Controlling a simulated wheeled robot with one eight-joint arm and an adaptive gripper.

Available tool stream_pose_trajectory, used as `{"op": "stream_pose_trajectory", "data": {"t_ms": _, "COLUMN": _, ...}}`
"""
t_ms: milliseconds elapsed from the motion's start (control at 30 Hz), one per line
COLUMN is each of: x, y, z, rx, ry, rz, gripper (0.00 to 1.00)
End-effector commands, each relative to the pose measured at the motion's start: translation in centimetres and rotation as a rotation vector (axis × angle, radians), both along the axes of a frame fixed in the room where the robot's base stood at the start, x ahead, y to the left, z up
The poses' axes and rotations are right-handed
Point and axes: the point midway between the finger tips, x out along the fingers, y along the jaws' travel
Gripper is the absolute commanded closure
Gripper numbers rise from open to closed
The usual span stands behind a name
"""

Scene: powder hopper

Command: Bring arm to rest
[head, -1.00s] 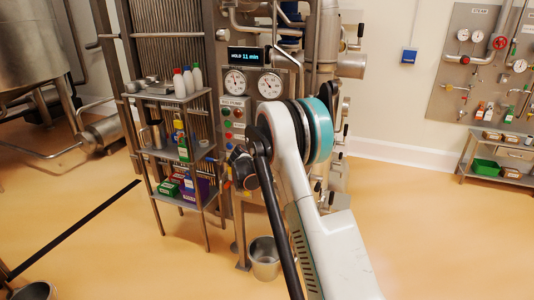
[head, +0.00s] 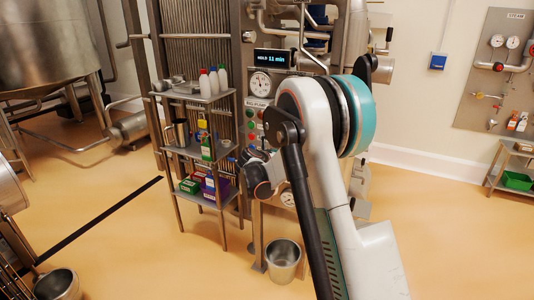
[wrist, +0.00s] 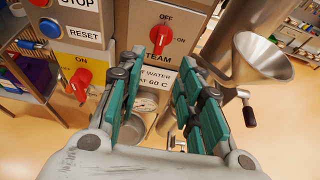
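In the wrist view my gripper (wrist: 163,78) is open, its two teal-padded fingers apart with nothing held between them. Beyond the fingers is a control panel with a red STEAM knob (wrist: 161,35) and a white label about water at 60 C (wrist: 158,78). In the head view my white arm, with its teal joint ring, is bent and raised in front of the machine. My gripper cannot be made out there.
A steel funnel (wrist: 262,55) and a crank handle (wrist: 247,112) are right of the fingers. A shelf rack (head: 193,155) with bottles and boxes stands left of my arm. A bucket (head: 283,260) stands on the floor. Floor at the right is open.

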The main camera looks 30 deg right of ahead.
Motion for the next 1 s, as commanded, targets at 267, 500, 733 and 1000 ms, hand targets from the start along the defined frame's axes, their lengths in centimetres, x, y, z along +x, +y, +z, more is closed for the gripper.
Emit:
{"op": "stream_pose_trajectory", "data": {"t_ms": 267, "x": -0.4, "y": 0.3, "z": 0.6, "rx": 0.028, "ry": -0.019, "rz": -0.008, "gripper": 0.67}}
{"op": "stream_pose_trajectory", "data": {"t_ms": 500, "x": -4.4, "y": 3.1, "z": 4.5, "rx": 0.275, "ry": -0.183, "rz": -0.098, "gripper": 0.67}}
{"op": "stream_pose_trajectory", "data": {"t_ms": 733, "x": -10.2, "y": 6.7, "z": 8.0, "rx": 0.588, "ry": -0.370, "rz": -0.242, "gripper": 0.67}}
{"op": "stream_pose_trajectory", "data": {"t_ms": 1000, "x": -18.0, "y": 11.2, "z": 10.5, "rx": 0.944, "ry": -0.560, "rz": -0.452, "gripper": 0.67}}
